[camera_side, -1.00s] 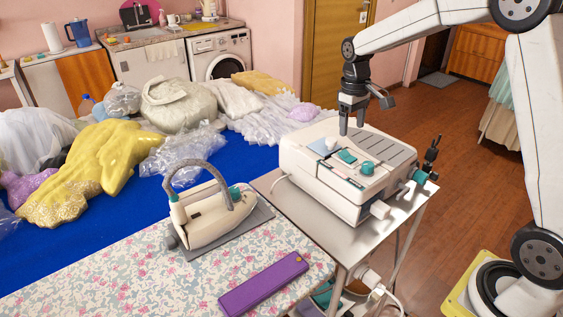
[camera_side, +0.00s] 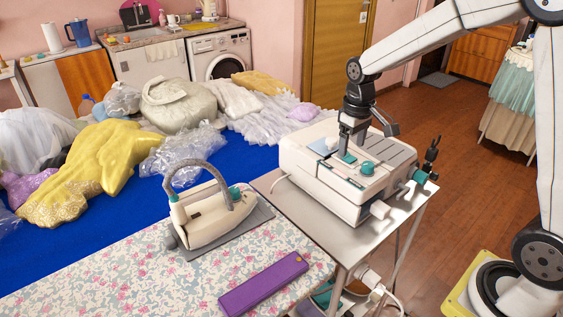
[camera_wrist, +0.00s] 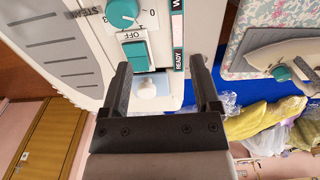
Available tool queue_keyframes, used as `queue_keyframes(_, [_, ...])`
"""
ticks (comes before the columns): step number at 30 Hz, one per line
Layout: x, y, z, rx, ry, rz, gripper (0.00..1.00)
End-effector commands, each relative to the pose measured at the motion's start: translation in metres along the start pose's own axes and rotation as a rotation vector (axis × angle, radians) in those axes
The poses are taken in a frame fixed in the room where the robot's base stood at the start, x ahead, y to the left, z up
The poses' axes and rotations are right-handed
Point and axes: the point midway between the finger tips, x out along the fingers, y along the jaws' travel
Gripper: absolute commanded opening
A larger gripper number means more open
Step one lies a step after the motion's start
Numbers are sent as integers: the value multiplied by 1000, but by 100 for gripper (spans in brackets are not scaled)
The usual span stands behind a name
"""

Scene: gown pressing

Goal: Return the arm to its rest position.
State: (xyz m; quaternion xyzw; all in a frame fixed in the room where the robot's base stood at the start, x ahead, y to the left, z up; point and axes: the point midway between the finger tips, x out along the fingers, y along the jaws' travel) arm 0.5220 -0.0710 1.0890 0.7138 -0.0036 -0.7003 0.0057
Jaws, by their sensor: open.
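My gripper (camera_side: 352,146) is low over the top of the white steam station (camera_side: 318,185), close to its teal switch (camera_side: 347,158). In the wrist view my gripper (camera_wrist: 160,80) is open, with nothing between its two dark fingers. That view shows the teal switch (camera_wrist: 135,56), a label reading OFF, and the teal dial (camera_wrist: 123,12) just ahead of the fingers. I cannot tell whether the fingertips touch the station.
The iron (camera_side: 208,215) rests on a grey pad on the flowered board (camera_side: 130,275). A purple box (camera_side: 263,284) lies at its front. A black upright fitting (camera_side: 431,155) stands beside the station.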

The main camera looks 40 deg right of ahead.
Motion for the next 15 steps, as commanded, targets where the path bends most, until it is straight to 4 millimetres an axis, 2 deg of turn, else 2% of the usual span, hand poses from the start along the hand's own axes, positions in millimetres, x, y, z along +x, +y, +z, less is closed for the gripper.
queue_keyframes(6, [18,-30,40,-3,69,2,79])
queue_keyframes(15, [40,-61,99,0,164,-5,79])
